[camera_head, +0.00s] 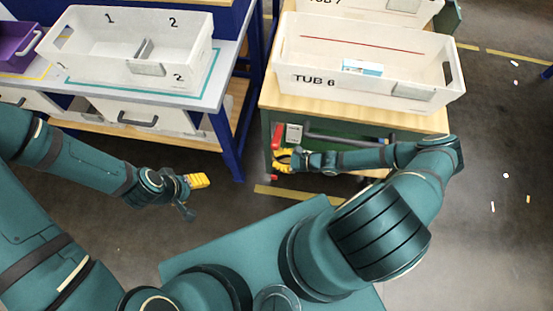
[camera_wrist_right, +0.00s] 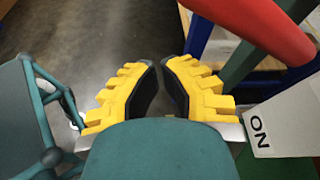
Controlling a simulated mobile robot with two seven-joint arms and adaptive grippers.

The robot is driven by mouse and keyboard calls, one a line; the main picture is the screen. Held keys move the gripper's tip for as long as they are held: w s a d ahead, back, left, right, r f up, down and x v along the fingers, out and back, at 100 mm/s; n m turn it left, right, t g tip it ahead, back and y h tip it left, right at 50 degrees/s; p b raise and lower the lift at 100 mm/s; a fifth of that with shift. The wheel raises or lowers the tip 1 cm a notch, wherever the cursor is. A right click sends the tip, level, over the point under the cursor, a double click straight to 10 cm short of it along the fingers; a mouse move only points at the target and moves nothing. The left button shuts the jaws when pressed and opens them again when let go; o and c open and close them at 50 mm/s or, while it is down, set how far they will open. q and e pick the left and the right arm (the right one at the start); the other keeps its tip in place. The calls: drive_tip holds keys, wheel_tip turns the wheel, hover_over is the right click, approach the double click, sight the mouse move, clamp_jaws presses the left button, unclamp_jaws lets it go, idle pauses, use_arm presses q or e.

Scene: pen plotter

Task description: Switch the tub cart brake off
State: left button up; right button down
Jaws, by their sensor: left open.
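The tub cart (camera_head: 264,97) has a wooden top and a dark green frame, and carries a white tub marked TUB 6 (camera_head: 316,80). On its front left is a red brake lever (camera_head: 277,134), beside a small white label plate (camera_head: 294,132). In the right wrist view the red lever (camera_wrist_right: 265,25) crosses the upper right, and the plate (camera_wrist_right: 285,138) reads ON. My right gripper (camera_head: 277,160) is just below the lever; in its wrist view (camera_wrist_right: 161,65) the fingertips are close together with nothing between them. My left gripper (camera_head: 204,181) is open and empty, away from the cart.
A blue-framed bench (camera_head: 225,100) on the left carries a white bin (camera_head: 85,65) and a purple bin (camera_head: 14,45). A second tub (camera_head: 400,5) stands behind TUB 6. The floor right of the cart is open, with small scattered bits.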

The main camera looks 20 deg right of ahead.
drive_tip(key=w+d+v, duration=0.1)
drive_tip(key=v, duration=0.9)
drive_tip(key=shift+w+d+f+p, duration=0.25)
drive_tip(key=shift+f+p, duration=0.1)
drive_tip(key=shift+p, duration=0.1)
drive_tip(key=shift+a, duration=0.1)
